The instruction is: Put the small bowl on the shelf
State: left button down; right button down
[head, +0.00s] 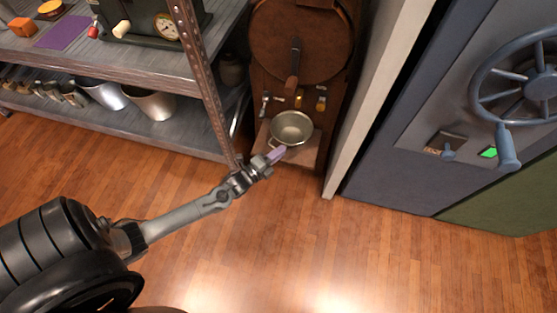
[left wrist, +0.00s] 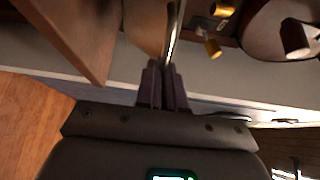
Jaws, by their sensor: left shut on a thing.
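In the left wrist view, the purple fingers (left wrist: 164,86) close on a thin metal edge of the bowl (left wrist: 175,32). The shelf unit stands at left, with an upper board (head: 120,62) and lower board (head: 185,135). My right gripper is not in view.
Metal pots (head: 152,104) and a row of small cups stand on the lower board. A dark scale (head: 165,27) and a purple cloth (head: 63,31) are on the upper board. A rusty post (head: 205,75) edges the unit. A safe door with a wheel (head: 515,85) is at right.

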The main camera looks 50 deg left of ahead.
pick_arm(q)
notch_tip(320, 180, down, 4)
jog(key=b, duration=0.3)
jog(key=shift+w, duration=0.1)
jog(key=c, duration=1.3)
grip_release()
jog(key=shift+o, duration=0.2)
jog(key=shift+r, duration=0.1)
